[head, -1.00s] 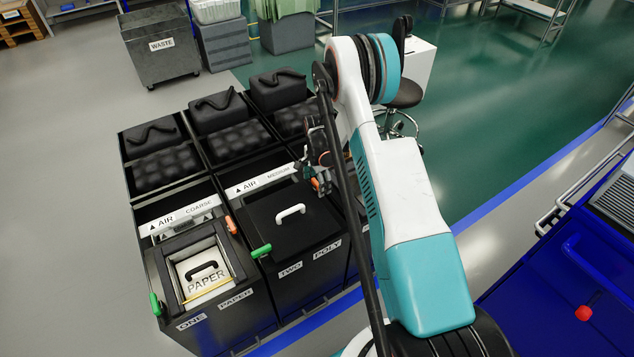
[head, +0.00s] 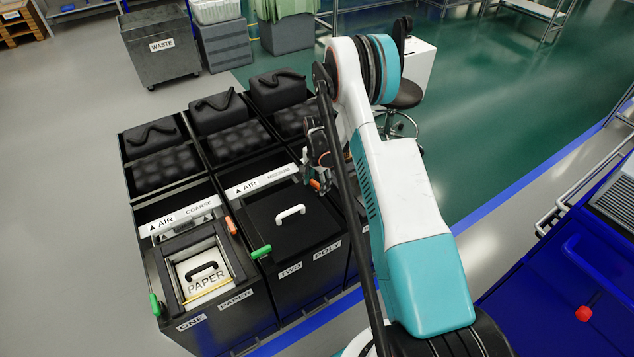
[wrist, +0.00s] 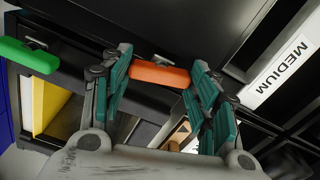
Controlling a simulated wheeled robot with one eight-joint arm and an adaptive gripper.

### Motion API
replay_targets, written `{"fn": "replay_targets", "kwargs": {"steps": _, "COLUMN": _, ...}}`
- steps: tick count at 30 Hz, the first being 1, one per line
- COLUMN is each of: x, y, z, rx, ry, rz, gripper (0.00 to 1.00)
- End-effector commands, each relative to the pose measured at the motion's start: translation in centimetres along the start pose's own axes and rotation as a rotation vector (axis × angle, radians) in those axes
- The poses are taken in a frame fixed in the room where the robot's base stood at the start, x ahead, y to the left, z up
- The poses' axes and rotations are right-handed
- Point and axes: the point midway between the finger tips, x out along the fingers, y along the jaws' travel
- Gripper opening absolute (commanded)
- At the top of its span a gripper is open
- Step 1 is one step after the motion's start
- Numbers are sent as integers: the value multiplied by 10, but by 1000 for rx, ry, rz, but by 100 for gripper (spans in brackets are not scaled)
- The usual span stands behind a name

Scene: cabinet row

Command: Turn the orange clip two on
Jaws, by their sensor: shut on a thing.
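The orange clip two (head: 314,184) is at the back right corner of cabinet two (head: 290,222), at the end of its MEDIUM air strip. In the wrist view the orange clip (wrist: 160,75) lies crosswise between the teal fingers of my gripper (wrist: 160,88), which is shut on it. In the head view my gripper (head: 320,176) is at that corner, partly hidden by my arm. The lid of cabinet two is closed, with a white handle (head: 290,211) on top. The green clip (head: 261,251) is at its front left; a green clip (wrist: 28,55) also shows in the wrist view.
Cabinet one (head: 226,303), to the left, has a PAPER panel (head: 203,276), an orange clip (head: 231,226) and a green clip (head: 155,304). My arm hides most of the cabinet to the right. A stool (head: 404,95) stands behind my arm. Floor at the left is free.

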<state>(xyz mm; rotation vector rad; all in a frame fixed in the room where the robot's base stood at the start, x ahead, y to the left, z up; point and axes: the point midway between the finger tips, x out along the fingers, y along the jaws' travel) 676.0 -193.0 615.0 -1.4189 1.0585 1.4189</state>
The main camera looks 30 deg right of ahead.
Motion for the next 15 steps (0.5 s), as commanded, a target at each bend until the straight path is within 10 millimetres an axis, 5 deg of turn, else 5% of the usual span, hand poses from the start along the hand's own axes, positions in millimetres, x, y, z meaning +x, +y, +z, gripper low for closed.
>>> {"fn": "replay_targets", "kwargs": {"steps": 15, "x": 0, "y": 0, "z": 0, "rx": -490, "ry": 0, "rz": -1, "gripper": 31}}
